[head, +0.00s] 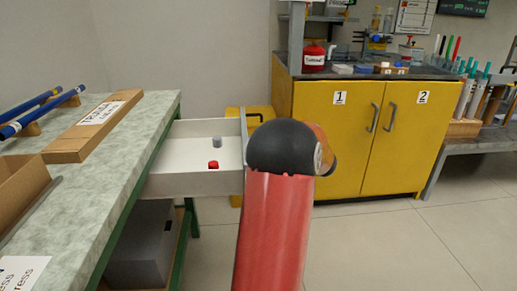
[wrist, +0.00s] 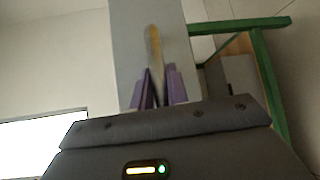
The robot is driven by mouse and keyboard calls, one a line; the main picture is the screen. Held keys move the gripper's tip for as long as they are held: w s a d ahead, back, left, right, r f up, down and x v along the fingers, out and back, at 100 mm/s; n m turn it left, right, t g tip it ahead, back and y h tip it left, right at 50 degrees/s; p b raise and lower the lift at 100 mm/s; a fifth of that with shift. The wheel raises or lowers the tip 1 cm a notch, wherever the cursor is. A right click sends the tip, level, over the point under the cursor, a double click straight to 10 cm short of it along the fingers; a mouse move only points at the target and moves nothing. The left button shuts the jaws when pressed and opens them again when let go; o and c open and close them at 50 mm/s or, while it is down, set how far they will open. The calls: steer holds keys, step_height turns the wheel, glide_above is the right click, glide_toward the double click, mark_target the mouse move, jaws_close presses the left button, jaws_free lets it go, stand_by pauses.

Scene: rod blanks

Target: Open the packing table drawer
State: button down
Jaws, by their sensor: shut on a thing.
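The packing table (head: 130,125) stands at the left with a pale speckled top and green legs. Its white drawer (head: 195,184) is pulled well out from under the top, toward the right. A small grey cylinder (head: 217,142) and a small red piece (head: 213,164) are in it. In the wrist view the grey drawer front (wrist: 128,45) carries a brass-coloured handle (wrist: 154,45). My gripper (wrist: 159,75) has its purple fingers shut on this handle. In the head view my arm hides the gripper and the handle.
A yellow cabinet (head: 335,150) with doors marked 1 and 2 stands behind, with bench items on top. A long cardboard box (head: 95,125) and blue rods (head: 40,103) lie on the packing table. A grey bin (head: 140,245) is beneath it. The floor at right is clear.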

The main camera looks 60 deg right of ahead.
steer(key=shift+f, duration=0.1)
steer(key=c, duration=1.4)
jaws_free()
steer(key=shift+o, duration=0.2)
steer(key=shift+s, duration=0.1)
steer(key=s+r, duration=0.1)
steer(key=s, duration=0.6)
steer(key=shift+s+a, duration=0.3)
steer(key=shift+a, duration=0.05)
